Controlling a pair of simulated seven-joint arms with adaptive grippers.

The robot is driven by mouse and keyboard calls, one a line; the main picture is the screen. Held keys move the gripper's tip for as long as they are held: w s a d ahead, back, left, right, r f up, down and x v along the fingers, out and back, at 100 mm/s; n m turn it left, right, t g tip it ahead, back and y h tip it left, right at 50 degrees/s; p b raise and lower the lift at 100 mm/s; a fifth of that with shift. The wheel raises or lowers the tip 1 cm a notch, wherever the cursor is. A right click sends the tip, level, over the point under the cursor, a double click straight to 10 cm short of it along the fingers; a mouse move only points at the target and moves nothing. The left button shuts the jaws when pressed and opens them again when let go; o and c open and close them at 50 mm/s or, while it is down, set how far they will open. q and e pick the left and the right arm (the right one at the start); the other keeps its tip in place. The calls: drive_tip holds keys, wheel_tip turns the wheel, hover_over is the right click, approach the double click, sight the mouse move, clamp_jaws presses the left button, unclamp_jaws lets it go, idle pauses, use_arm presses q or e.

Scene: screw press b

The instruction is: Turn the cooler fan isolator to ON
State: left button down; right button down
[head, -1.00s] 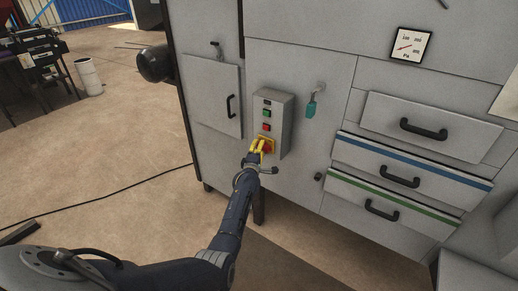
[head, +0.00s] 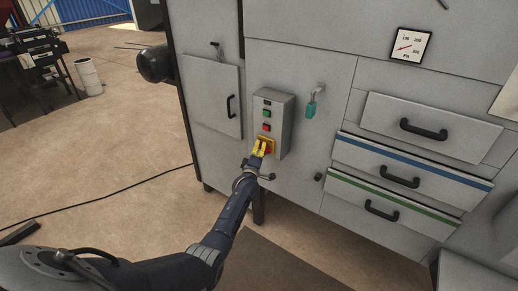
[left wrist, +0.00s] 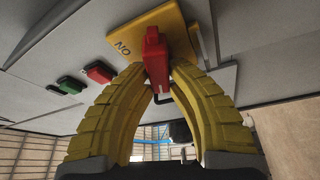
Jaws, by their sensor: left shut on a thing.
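The isolator is a yellow plate (head: 271,143) with a red handle, low on a grey control box (head: 272,110). In the left wrist view, the yellow plate (left wrist: 183,30) carries the letters ON, which appear upside down to the left of the red handle (left wrist: 156,58). My left gripper (head: 261,147) is at the isolator. Its yellow fingers (left wrist: 158,80) are shut on the red handle, one on each side. The fingers partly hide the handle in the head view, so its exact angle is hard to tell. My right gripper is not in view.
A green button (head: 267,114) and a red button (head: 266,127) sit above the isolator. A teal tag (head: 311,109) hangs to the right on the grey cabinet. Drawers with black handles (head: 400,181) are further right. A black door handle (head: 230,106) is to the left.

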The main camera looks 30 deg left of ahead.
use_arm(q)
drive_tip(key=m+t+h, duration=0.1)
drive_tip(key=m, duration=0.2)
drive_tip(key=m+t, duration=0.1)
drive_tip(key=m, duration=0.2)
drive_tip(key=m+h, duration=0.1)
drive_tip(key=m, duration=0.2)
drive_tip(key=shift+d+r+t+h, duration=0.15)
drive_tip(key=shift+r+t+h, duration=0.15)
drive_tip(key=shift+r+t, duration=0.1)
drive_tip(key=m+h, duration=0.1)
drive_tip(key=m, duration=0.2)
drive_tip(key=m+h, duration=0.2)
drive_tip(key=m, duration=0.1)
drive_tip(key=m+h, duration=0.2)
drive_tip(key=m, duration=0.1)
drive_tip(key=shift+s+d+t, duration=0.1)
drive_tip(key=shift+d+t, duration=0.2)
drive_tip(key=shift+d, duration=0.1)
drive_tip(key=shift+m, duration=0.5)
drive_tip(key=c, duration=1.6)
unclamp_jaws()
drive_tip(key=shift+o, duration=0.2)
drive_tip(key=v, duration=1.2)
drive_tip(key=shift+r, duration=0.1)
